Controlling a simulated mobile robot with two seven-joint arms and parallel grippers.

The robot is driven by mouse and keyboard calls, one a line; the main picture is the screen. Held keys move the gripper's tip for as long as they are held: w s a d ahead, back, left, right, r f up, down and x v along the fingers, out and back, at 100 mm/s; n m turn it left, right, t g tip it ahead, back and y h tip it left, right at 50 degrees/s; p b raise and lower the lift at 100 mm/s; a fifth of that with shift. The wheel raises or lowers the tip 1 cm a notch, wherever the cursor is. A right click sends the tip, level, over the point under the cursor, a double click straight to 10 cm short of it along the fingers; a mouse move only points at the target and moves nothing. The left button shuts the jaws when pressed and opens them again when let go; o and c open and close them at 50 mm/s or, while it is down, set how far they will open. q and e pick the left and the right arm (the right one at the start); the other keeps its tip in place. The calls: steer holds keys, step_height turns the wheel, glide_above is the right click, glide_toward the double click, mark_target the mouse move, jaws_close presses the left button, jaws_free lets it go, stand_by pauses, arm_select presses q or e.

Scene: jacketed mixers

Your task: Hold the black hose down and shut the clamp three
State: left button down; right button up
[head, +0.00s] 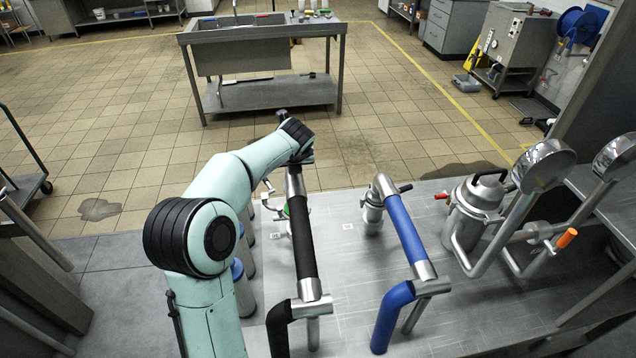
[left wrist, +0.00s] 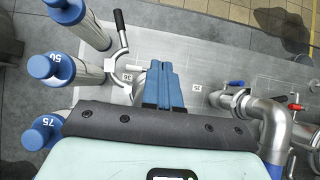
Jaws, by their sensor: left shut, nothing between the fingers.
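The black hose (head: 303,240) runs from a metal elbow near the front toward my left wrist, which covers its far end in the head view. My left gripper (left wrist: 164,85) is shut and empty, its blue fingers together above the metal table. The fingers are hidden in the head view. An open, ring-shaped metal clamp with a black handle (left wrist: 121,45) stands left of the fingers in the left wrist view; part of it also shows beside the hose in the head view (head: 268,188). Its number cannot be read. My right gripper is not in view.
Blue-capped cylinders (left wrist: 65,68) stand left of the clamp, close to my left arm. A blue hose (head: 405,228) with a metal fitting (head: 373,212) lies to the right. A steel vessel (head: 474,210) stands farther right.

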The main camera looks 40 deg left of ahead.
arm_select(q)
steer(key=shift+s+f, duration=0.1)
stand_by(0.3)
steer(key=v, duration=1.3)
steer(key=shift+r, duration=0.25)
steer(key=shift+d+f, duration=0.1)
